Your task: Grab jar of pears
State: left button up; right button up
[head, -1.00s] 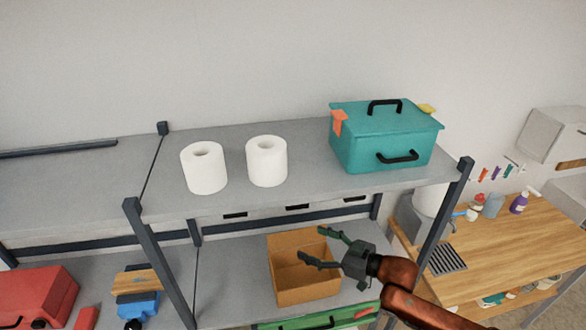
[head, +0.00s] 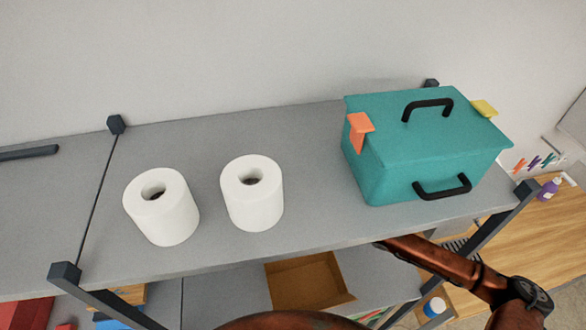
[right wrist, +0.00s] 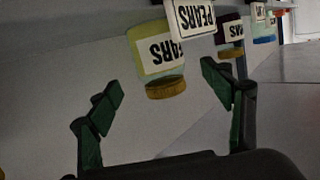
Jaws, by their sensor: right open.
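In the right wrist view, a jar of pears (right wrist: 155,62) with a yellowish body, a white label reading PEARS and a golden-brown lid appears upside down. It is ahead of my right gripper (right wrist: 160,88), between the lines of its two fingers, and apart from them. The gripper is open and empty. Another white PEARS label (right wrist: 190,18) shows beside it, cut off at the top. In the head view no jar shows, and my right gripper is hidden below the top shelf; only its brown arm shows. My left gripper is not in view.
More jars (right wrist: 229,35) stand farther off to the right in the wrist view. In the head view, the top shelf (head: 310,200) holds two white paper rolls (head: 162,205) (head: 252,193) and a teal box (head: 425,145). A cardboard box (head: 305,283) sits on the shelf below.

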jog(key=x, duration=0.2)
jog(key=p+x, duration=0.1)
jog(key=shift+s+a+r, duration=0.1)
jog(key=shift+a+r, duration=0.1)
jog(key=shift+r, duration=0.05)
jog(key=p+x, duration=0.1)
jog(key=x, duration=0.1)
jog(key=shift+w+f, duration=0.1)
jog(key=shift+w, duration=0.3)
jog(key=shift+w+a+f, duration=0.1)
jog(key=shift+a+f, duration=0.05)
jog(key=shift+a, duration=0.2)
jog(key=shift+w+a+f, duration=0.1)
jog(key=shift+w+a, duration=0.05)
jog(key=shift+a, duration=0.15)
jog(key=shift+c, duration=0.2)
jog(key=c, duration=1.8)
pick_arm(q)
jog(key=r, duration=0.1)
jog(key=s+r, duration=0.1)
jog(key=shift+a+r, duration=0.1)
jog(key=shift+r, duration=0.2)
pick_arm(e)
jog(key=shift+o, duration=0.2)
jog(key=shift+r, duration=0.1)
